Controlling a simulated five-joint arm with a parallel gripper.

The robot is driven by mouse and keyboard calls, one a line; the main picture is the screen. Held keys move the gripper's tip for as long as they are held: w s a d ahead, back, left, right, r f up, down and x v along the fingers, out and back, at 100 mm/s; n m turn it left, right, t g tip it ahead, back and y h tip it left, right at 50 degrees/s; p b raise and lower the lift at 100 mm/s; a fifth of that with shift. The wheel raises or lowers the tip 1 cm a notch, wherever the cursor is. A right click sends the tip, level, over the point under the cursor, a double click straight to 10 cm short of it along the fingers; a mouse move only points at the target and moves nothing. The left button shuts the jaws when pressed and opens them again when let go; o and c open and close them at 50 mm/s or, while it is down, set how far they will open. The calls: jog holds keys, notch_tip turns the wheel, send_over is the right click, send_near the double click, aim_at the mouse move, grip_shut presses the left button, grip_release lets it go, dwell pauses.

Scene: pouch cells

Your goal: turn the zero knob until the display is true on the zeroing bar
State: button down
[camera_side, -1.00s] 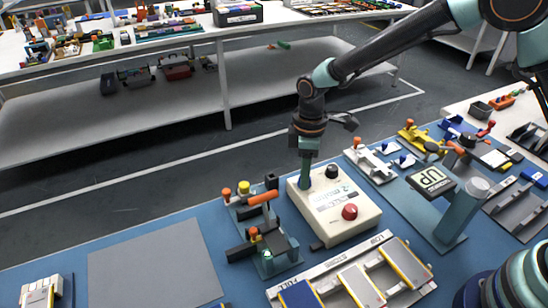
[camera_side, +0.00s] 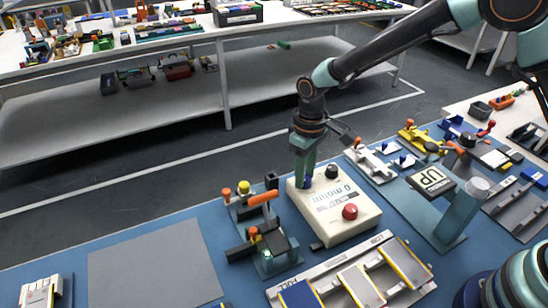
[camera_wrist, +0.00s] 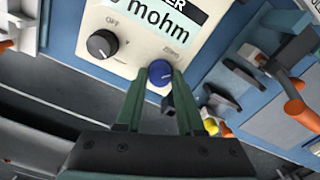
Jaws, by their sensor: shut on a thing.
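The cream meter box (camera_side: 362,217) stands on the blue mat. Its display (camera_side: 338,197) reads "0 mohm" in the side view; the wrist view cuts off the left end of the display (camera_wrist: 160,32). The blue zero knob (camera_wrist: 160,73) sits beside the "ZERO" label at the box's edge. My gripper (camera_wrist: 161,82) is shut on this knob, one finger on each side. In the side view my gripper (camera_side: 304,176) points down at the box's far left corner. I cannot tell which piece is the zeroing bar.
A black knob (camera_wrist: 102,44) marked OFF and a red button (camera_side: 349,211) are on the box. A fixture with orange-handled clamps (camera_side: 262,199) stands close on the left. A tray of cells (camera_side: 384,262) lies in front. A grey pad (camera_side: 155,268) at left is bare.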

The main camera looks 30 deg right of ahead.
dwell(0.4)
jog(key=c, duration=0.5)
grip_release()
jog(key=shift+r, duration=0.1)
notch_tip(320, 180, up, 12)
